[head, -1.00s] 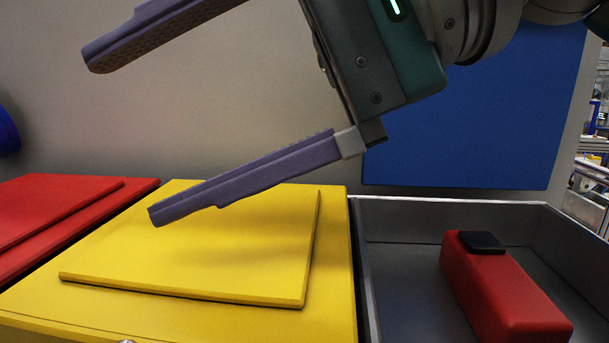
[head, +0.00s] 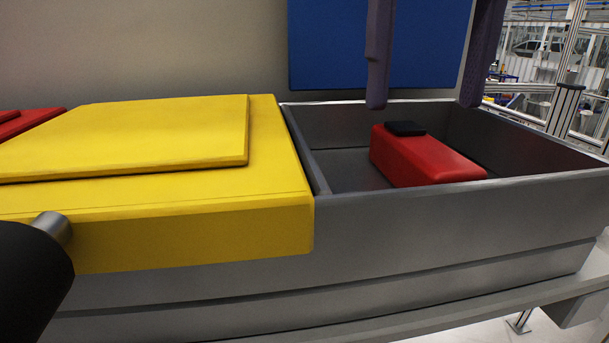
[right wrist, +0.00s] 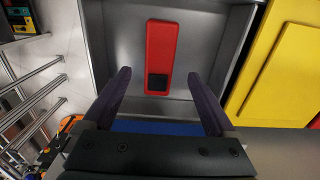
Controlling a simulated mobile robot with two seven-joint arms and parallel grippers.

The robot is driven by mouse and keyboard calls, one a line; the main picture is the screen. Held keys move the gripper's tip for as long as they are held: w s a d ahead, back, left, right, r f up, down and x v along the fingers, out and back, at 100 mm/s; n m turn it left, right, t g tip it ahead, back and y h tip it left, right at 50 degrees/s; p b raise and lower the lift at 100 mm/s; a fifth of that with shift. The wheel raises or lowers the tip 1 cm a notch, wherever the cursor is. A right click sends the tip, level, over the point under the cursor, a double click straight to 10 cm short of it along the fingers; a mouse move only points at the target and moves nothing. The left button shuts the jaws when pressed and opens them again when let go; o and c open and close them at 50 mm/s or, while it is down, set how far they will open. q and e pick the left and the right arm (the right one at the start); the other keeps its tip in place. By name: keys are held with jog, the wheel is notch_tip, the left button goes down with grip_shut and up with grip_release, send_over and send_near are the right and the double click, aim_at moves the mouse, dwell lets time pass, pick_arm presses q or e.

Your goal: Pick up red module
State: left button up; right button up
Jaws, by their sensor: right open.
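The red module (head: 425,158) is a red block with a black square pad on one end. It lies on the floor of a grey open bin, and the bin's front wall hides its lower near part. In the right wrist view the red module (right wrist: 161,48) lies lengthwise, ahead of and between the fingers. My right gripper (head: 423,100) is open and empty, its two purple fingers pointing down above the bin's back part. The right gripper also shows in the right wrist view (right wrist: 161,85), with fingers wide apart and not touching the module. My left gripper is not in view.
The grey bin (head: 450,220) has walls around the module. A yellow block (head: 190,235) with a raised plate stands left of it, and a red one (head: 30,122) farther left. A blue panel (head: 350,45) is on the wall behind. The bin floor around the module is clear.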

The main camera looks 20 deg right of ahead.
aim_at(421, 142)
notch_tip(421, 142, down, 6)
jog(key=b, duration=0.3)
jog(key=shift+s+f, duration=0.1)
grip_shut()
dwell(0.6)
